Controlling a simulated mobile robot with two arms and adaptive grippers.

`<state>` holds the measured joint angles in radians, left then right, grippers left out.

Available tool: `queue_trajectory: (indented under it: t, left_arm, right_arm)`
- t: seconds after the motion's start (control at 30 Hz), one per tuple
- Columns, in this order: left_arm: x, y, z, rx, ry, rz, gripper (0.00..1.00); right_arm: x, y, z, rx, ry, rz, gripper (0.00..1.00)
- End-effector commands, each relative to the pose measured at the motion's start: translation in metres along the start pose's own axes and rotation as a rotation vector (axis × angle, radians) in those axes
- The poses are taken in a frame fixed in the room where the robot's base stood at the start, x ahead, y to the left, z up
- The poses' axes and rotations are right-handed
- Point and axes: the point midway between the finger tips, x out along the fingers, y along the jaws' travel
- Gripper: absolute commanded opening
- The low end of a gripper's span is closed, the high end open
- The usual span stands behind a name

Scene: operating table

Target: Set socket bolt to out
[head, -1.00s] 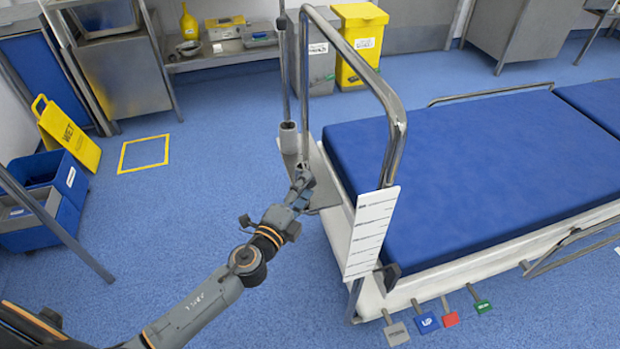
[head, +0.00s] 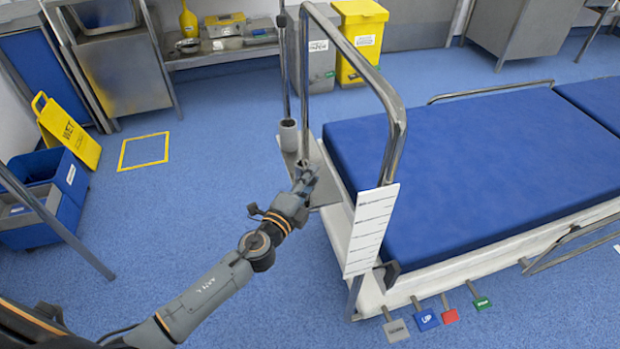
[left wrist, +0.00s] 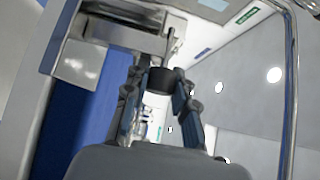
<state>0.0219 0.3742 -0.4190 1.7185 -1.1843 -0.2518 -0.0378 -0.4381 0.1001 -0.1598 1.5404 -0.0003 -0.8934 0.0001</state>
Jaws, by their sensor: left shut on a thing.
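My left gripper (head: 306,178) is at the corner bracket at the head end of the blue-topped operating table (head: 470,170). In the left wrist view a short black cylindrical knob (left wrist: 160,80) sits between the two fingers, which are shut on it; it looks like the socket bolt's head. In the head view my gripper hides the bolt, so how far it sticks out cannot be told. A grey pole socket (head: 288,135) with a thin upright pole stands on the bracket plate (head: 326,190), just behind my gripper. My right gripper is not in view.
A bent steel rail (head: 398,125) rises beside the bracket, with a white labelled panel (head: 369,230) below it. Several foot pedals (head: 426,320) stick out under the table. A yellow wet-floor sign (head: 68,132) and blue bins (head: 45,195) stand left.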

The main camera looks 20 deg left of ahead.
Motion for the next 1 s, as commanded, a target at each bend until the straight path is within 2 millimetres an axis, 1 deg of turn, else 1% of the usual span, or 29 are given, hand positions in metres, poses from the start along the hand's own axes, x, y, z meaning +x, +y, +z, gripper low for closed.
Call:
queue_trajectory:
  t: [0.13,0.3,0.43,0.57,0.6,0.67,0.7,1.0]
  left_arm:
    - [-0.004,0.001,-0.005,-0.003,0.001,0.001,0.00]
    - [-0.020,0.002,-0.020,-0.004,0.001,0.002,0.00]
    - [-0.021,0.001,-0.022,-0.001,0.002,0.001,0.00]
    - [-0.021,0.001,-0.022,-0.001,0.004,0.002,0.00]
    - [-0.021,0.001,-0.022,-0.001,0.004,0.002,0.34]
    - [-0.021,0.001,-0.022,-0.001,0.004,0.002,0.46]
    - [-0.021,0.001,-0.022,-0.001,0.003,0.002,0.50]
    - [-0.022,0.001,-0.021,0.000,0.001,0.001,0.50]
  right_arm:
    - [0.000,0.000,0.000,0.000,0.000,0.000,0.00]
    - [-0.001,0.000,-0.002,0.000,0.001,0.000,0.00]
    - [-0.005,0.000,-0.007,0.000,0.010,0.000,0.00]
    - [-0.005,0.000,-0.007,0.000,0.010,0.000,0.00]
    - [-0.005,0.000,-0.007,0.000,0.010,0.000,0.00]
    - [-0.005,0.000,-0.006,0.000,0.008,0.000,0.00]
    - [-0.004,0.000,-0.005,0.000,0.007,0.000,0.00]
    - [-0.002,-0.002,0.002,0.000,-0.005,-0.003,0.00]
